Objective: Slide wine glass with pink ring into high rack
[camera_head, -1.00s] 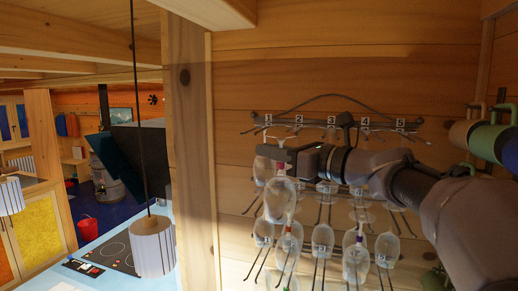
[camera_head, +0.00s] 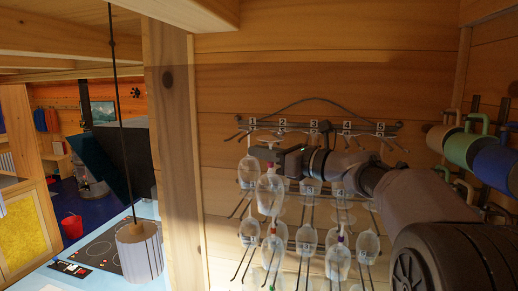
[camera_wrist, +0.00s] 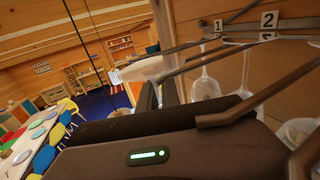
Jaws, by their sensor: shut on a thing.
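My gripper (camera_head: 278,156) is shut on the stem of an upside-down wine glass (camera_head: 270,190), its foot up and its bowl hanging down. A small pink-red ring (camera_head: 270,166) shows on its stem. In the wrist view, a pale, blurred round shape, probably its foot (camera_wrist: 145,69), shows by the dark fingers (camera_wrist: 160,94). The high rack (camera_head: 335,123), with metal rods and labels 1 to 5, is on the wood wall. The held glass is below the rack, in front of labels 1 and 2. I cannot tell whether it touches the rods.
Another glass (camera_head: 247,173) hangs left of the held one, under label 1. A lower rack holds several glasses (camera_head: 307,239). Mugs (camera_head: 462,148) hang at the right. A wooden post (camera_head: 178,150) and pendant lamp (camera_head: 139,250) stand left. Rods (camera_wrist: 262,92) cross close to the wrist camera.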

